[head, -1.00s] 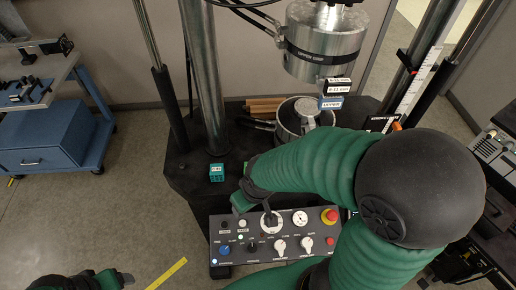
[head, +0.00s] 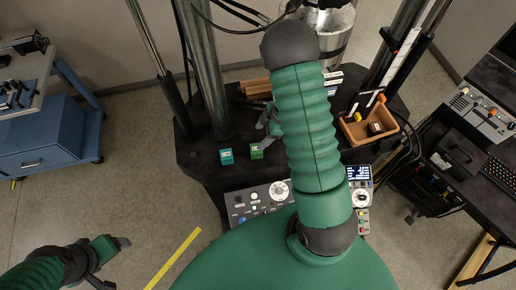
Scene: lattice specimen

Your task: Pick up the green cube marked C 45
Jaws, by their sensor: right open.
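Two small cubes stand on the black base plate of the testing machine in the head view. The labels are too small to read, so I cannot tell which is marked C 45. My right arm hides part of the machine. My left gripper (head: 117,258) is low at the left, away from the cubes; its jaw state is unclear.
The control panel (head: 247,203) is in front of the cubes, partly hidden by my body. Wooden bars (head: 257,88) lie behind them. A brown tray (head: 366,134) holding small items is at the right. Steel columns (head: 203,70) rise behind. A blue cart (head: 40,143) stands left.

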